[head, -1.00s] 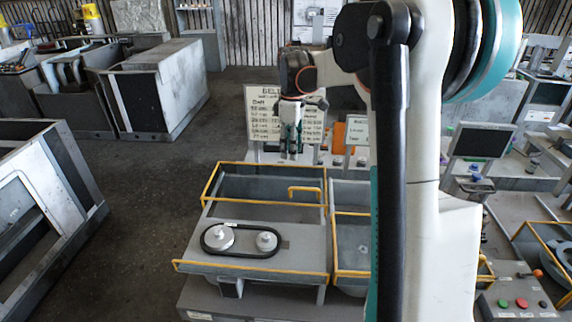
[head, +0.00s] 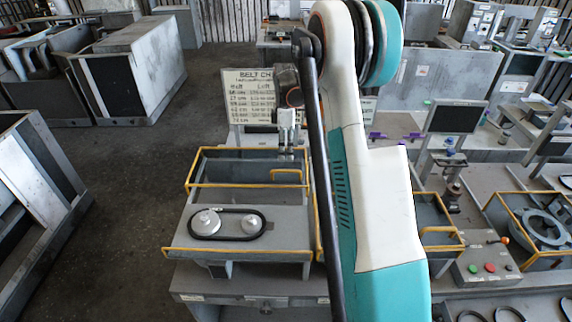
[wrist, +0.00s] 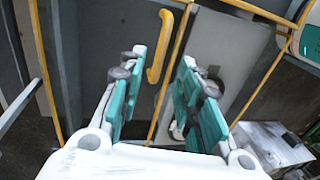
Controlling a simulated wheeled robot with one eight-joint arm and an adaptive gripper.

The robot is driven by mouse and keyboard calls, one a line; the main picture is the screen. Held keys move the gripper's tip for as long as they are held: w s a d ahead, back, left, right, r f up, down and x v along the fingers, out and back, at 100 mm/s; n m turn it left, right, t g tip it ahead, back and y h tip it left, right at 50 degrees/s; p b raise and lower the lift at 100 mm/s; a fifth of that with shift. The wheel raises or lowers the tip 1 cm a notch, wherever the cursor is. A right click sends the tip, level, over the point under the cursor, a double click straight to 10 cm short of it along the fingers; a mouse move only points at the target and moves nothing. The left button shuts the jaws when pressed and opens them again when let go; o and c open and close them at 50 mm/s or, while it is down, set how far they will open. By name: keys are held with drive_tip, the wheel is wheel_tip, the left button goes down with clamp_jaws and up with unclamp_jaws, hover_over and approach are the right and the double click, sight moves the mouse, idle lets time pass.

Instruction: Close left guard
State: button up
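The left guard (head: 235,186) is a grey panel with yellow edge bars at the back of the left bay. The belt (head: 228,223) and its two pulleys lie uncovered in front of it. The guard's yellow handle (head: 287,172) is at its right side. My gripper (head: 287,148) points down just above and behind the handle. In the wrist view my gripper (wrist: 160,75) is open, its teal fingers wide apart. The yellow handle (wrist: 155,72) shows between them, nearer the left finger; contact cannot be told.
A belt chart sign (head: 248,95) stands behind the housing. My arm hides much of the right bay. A button box (head: 485,262) stands at the right. A front yellow rail (head: 235,253) crosses the bay's near edge. Floor at left is clear.

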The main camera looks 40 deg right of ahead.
drive_tip(key=f, duration=0.3)
drive_tip(key=s+f, duration=0.1)
drive_tip(key=f, duration=0.1)
drive_tip(key=shift+a+f, duration=0.3)
drive_tip(key=shift+a, duration=0.05)
drive_tip(key=shift+c, duration=0.2)
clamp_jaws()
